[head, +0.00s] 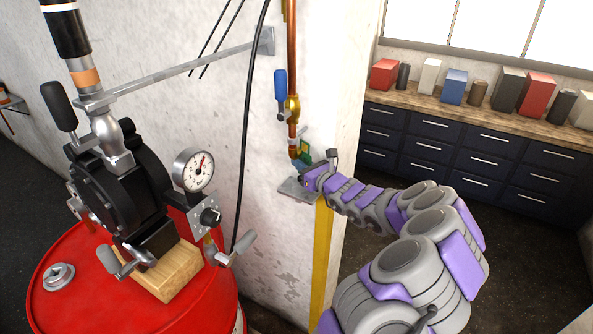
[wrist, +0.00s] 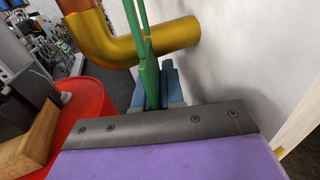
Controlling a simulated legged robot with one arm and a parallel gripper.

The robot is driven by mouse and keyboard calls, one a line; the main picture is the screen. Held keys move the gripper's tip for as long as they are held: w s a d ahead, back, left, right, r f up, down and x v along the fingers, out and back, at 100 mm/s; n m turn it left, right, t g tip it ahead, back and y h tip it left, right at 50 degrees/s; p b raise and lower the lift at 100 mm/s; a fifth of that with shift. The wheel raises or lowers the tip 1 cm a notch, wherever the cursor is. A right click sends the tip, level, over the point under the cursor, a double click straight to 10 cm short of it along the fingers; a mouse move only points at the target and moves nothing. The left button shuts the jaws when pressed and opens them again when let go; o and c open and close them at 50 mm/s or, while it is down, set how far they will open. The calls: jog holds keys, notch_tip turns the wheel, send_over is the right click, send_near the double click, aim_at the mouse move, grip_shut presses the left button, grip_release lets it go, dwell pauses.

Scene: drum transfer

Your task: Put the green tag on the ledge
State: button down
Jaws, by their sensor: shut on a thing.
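The green tag (wrist: 148,55) stands upright between the blue fingers of my gripper (wrist: 158,88) in the wrist view, and the gripper is shut on it. In the head view the tag (head: 304,147) shows as a small green patch beside the lower end of the copper pipe. My gripper (head: 298,166) is there against the pillar, its fingers partly hidden. The grey ledge (head: 290,188) sticks out from the pillar just below the gripper, partly covered by my wrist. I cannot make out the ledge in the wrist view.
A brass pipe elbow (wrist: 165,38) is close behind the tag. A blue-handled valve (head: 281,88) sits on the copper pipe above. A red drum (head: 75,285) with a pump and gauge (head: 194,170) stands at left. A workbench (head: 450,105) with boxes is at the back right.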

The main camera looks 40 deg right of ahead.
jog(key=f, duration=0.1)
jog(key=w+f, duration=0.2)
jog(key=shift+a+f+b, duration=0.15)
jog(key=shift+a+b, duration=0.15)
jog(key=shift+b, duration=0.05)
jog(key=shift+d, duration=0.15)
jog(key=shift+f, duration=0.1)
jog(key=c, duration=1.2)
grip_release()
jog(key=shift+c, duration=0.2)
jog(key=s, duration=1.2)
jog(key=shift+p, duration=0.35)
